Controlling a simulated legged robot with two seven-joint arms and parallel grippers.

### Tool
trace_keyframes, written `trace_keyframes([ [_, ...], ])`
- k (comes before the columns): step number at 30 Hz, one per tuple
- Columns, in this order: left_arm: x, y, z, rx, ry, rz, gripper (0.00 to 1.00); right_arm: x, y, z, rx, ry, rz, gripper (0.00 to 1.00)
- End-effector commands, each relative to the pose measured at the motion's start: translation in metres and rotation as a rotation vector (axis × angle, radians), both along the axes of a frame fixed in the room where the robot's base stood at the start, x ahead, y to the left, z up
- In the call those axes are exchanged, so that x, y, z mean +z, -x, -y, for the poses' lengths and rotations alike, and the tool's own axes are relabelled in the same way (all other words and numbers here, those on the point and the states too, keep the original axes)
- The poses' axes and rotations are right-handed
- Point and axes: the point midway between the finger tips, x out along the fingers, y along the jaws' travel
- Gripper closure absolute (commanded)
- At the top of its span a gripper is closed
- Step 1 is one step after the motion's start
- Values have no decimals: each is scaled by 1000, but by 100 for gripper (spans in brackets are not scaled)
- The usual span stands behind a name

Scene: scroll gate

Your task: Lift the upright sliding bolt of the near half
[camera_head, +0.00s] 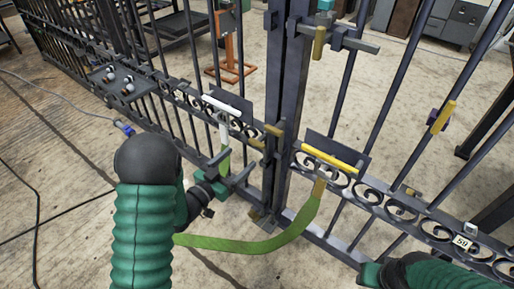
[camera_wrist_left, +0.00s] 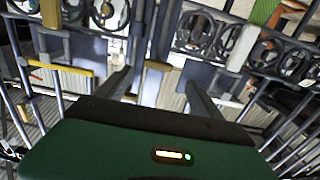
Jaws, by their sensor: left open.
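The dark iron gate (camera_head: 285,90) has two halves meeting at a thick central post. Small yellow tabs (camera_head: 273,131) sit on its left side at mid height; I cannot tell surely which belongs to the upright bolt. My left gripper (camera_head: 232,168) is open and empty, just left of the post and below these tabs. In the left wrist view its two fingers (camera_wrist_left: 158,92) stand apart, with a yellow tab (camera_wrist_left: 158,66) beyond the gap, not visibly touched. My right gripper (camera_head: 370,274) shows only partly at the lower right; its fingers are not clear.
A green strap (camera_head: 255,244) loops across both halves, near a white bar (camera_head: 221,107) and a yellow bar (camera_head: 332,158). A horizontal bolt (camera_head: 350,42) crosses near the top. A yellow handle (camera_head: 443,117) sits at right. Cables lie on the floor at left.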

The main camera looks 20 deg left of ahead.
Motion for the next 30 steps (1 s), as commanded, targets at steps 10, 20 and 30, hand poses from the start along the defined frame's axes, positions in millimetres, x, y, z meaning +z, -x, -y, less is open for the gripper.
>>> trace_keyframes([
  [10, -4, -76, 28, -1, 1, 2, 24, -37, 0, 0, -1, 0, -1, 64],
  [20, 1, -91, 33, 1, 1, 0, 24, -40, 0, 0, 0, 0, 0, 64],
  [30, 0, -90, 33, 1, 1, 0, 58, -40, 0, 0, -1, 0, 0, 64],
])
